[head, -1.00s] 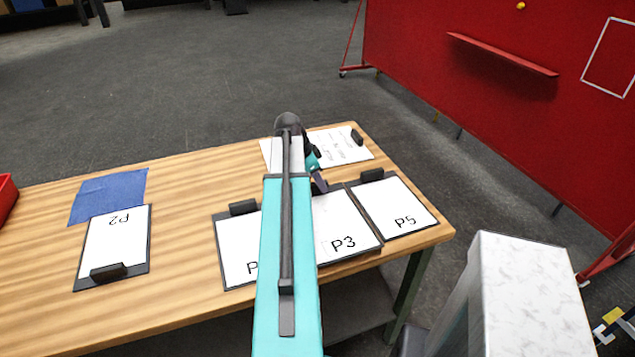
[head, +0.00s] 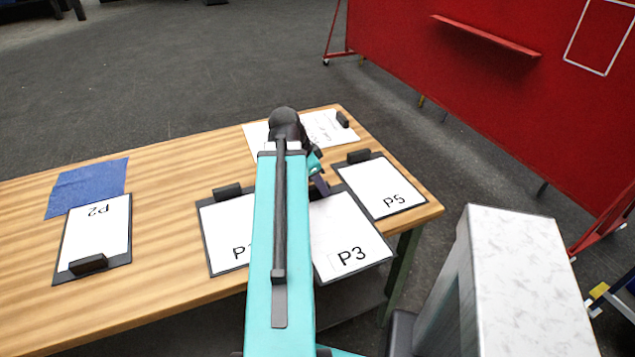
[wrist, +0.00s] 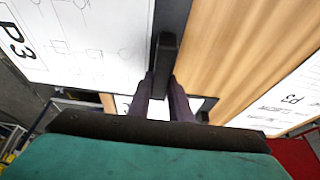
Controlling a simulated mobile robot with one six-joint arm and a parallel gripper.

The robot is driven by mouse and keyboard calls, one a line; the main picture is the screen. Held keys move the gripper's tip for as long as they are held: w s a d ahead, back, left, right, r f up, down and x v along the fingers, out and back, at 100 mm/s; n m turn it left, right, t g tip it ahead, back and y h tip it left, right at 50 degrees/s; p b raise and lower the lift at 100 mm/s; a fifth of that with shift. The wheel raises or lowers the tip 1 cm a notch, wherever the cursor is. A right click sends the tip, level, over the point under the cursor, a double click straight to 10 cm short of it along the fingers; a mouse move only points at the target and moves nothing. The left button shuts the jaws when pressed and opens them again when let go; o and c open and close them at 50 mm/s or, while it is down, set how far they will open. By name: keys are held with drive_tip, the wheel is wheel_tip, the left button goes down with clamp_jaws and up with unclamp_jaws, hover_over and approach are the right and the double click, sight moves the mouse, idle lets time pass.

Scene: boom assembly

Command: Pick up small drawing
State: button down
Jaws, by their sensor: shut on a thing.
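A clipboard with a white sheet marked P3 (head: 350,235) is to the right of my arm in the head view, its left part hidden by the arm. It appears raised, with its near edge past the table's front edge. In the wrist view the P3 clipboard (wrist: 85,40) fills the upper left, with faint line drawings on its sheet. My gripper (wrist: 163,82) has its two fingers on either side of the clipboard's black clip (wrist: 165,55) and is shut on it. In the head view my gripper (head: 319,184) is partly hidden behind the arm.
Clipboards P5 (head: 380,187), P2 (head: 95,235) and a partly hidden one (head: 225,235) lie on the wooden table (head: 165,235). A white sheet (head: 325,127) lies at the back, a blue sheet (head: 88,187) at left. A red board (head: 480,95) stands beyond.

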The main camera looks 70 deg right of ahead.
drive_tip(key=shift+s+a, duration=0.15)
drive_tip(key=shift+a, duration=0.05)
idle(0.6)
drive_tip(key=w+a+r+n+t, duration=0.15)
drive_tip(key=w+a+n, duration=0.4)
drive_tip(key=w, duration=0.75)
drive_tip(key=w+a+r+n+t+h, duration=0.15)
drive_tip(key=w+a+n, duration=0.35)
drive_tip(key=w, duration=0.8)
drive_tip(key=w+a+r+n+t, duration=0.15)
drive_tip(key=w+a+n, duration=0.25)
drive_tip(key=w+a, duration=0.55)
drive_tip(key=w+a+r+n+t+y, duration=0.1)
drive_tip(key=w+a+n, duration=0.3)
drive_tip(key=a, duration=0.8)
drive_tip(key=w+a+r+n+t+y, duration=0.1)
drive_tip(key=w+a+r+n+y, duration=0.1)
drive_tip(key=w+a+n, duration=0.3)
drive_tip(key=w+a+r+n+t+y+b, duration=0.1)
drive_tip(key=w+a+n, duration=0.3)
drive_tip(key=w+a, duration=0.7)
drive_tip(key=a+r, duration=0.1)
drive_tip(key=a, duration=0.6)
drive_tip(key=shift+a+n+t, duration=0.35)
drive_tip(key=shift+d, duration=0.1)
